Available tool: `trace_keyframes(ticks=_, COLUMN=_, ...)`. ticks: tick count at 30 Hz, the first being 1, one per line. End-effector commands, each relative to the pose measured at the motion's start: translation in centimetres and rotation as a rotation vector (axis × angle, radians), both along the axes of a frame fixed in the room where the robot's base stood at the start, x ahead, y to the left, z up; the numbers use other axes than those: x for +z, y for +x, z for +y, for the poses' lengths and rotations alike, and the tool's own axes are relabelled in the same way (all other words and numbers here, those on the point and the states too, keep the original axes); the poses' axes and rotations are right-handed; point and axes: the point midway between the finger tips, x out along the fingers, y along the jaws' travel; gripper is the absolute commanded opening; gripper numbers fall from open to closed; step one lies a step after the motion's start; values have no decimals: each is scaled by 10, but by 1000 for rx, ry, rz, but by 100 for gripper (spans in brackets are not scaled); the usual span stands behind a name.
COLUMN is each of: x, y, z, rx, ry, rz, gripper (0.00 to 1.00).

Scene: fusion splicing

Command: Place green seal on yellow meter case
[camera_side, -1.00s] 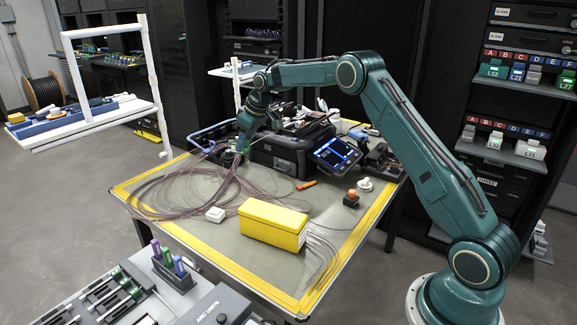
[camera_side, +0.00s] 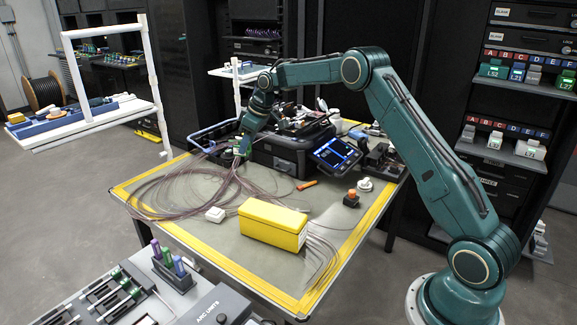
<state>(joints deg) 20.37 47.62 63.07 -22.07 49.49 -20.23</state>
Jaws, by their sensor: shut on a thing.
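The yellow meter case (camera_side: 272,225) sits on the front middle of the table, with thin fibres coming out of its right end. My gripper (camera_side: 241,151) points down at the back left of the table, beside the black splicer case and above the coiled fibres. It is shut on a small green thing, which looks like the green seal (camera_side: 238,154). The seal is mostly hidden by the fingers and is too small to see in detail. My gripper is behind and to the left of the yellow meter case, well apart from it.
Coiled fibres (camera_side: 175,195) spread over the table's left side. A black case (camera_side: 290,150) and a tablet screen (camera_side: 336,154) stand at the back. A small white box (camera_side: 215,214), an orange stick (camera_side: 308,185) and an orange-topped block (camera_side: 351,198) lie around the yellow case.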

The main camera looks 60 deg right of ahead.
Motion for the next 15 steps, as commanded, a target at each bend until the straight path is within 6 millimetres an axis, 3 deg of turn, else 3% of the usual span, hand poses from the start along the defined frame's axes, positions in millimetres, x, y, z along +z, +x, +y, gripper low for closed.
trace_keyframes(ticks=15, x=-15, y=-77, z=31, rx=666, ry=2, rz=1, gripper=15)
